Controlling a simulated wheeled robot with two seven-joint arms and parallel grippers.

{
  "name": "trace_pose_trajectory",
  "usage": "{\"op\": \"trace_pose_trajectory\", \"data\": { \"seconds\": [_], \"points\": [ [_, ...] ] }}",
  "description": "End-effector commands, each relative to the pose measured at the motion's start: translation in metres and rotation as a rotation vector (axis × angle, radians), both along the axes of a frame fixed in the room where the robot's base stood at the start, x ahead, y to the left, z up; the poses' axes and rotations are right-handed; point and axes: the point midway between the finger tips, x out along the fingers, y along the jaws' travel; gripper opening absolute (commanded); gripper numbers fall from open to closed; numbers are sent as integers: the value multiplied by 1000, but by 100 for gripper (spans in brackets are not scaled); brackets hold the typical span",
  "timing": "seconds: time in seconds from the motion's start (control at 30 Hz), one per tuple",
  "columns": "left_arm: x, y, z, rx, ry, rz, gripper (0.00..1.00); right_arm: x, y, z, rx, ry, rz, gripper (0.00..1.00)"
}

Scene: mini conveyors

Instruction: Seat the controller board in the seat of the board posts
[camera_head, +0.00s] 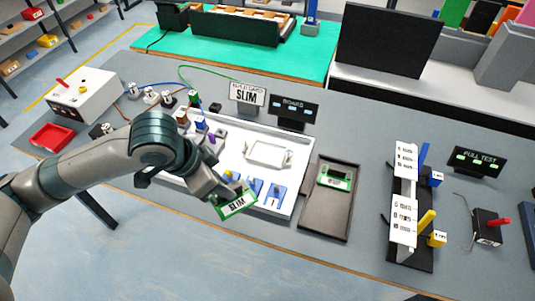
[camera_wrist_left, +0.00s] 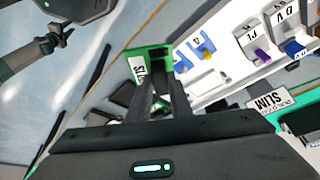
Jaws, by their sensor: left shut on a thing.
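A green controller board with a white SLIM label (camera_head: 237,204) is held in my left gripper (camera_head: 218,194), over the front edge of the white tray (camera_head: 292,205). In the left wrist view the board (camera_wrist_left: 138,68) sits between the fingers of my left gripper (camera_wrist_left: 158,98), which are shut on it. A pale rectangular frame with small posts (camera_head: 268,153) stands in the tray, to the right of and beyond the gripper; it looks like the board seat and is empty. Another green board (camera_head: 335,176) lies in a dark tray (camera_head: 322,220).
Blue labelled holders (camera_head: 275,195) stand just right of the held board. A BOARD display (camera_head: 293,112) and a build card reading SLIM (camera_head: 247,95) stand behind the tray. A white labelled rack (camera_head: 404,200) stands right. Bare table lies between it and the dark tray.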

Motion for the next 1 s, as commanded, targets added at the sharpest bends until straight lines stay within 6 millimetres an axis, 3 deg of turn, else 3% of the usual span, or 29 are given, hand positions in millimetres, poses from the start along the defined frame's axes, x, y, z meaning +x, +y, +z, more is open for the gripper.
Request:
{"op": "trace_pose_trajectory", "data": {
  "seconds": [0.3,0.5,0.7,1.0],
  "points": [
    [63,59,39,1,-9,574,0,0,0,-6,0,0,0,31],
    [88,88,63,0,-5,865,0,0,0,-9,0,0,0,31],
    [96,100,73,0,-1,986,0,0,0,-9,0,0,0,31],
    [96,101,73,0,0,993,0,0,0,-9,0,0,0,31]
  ]
}}
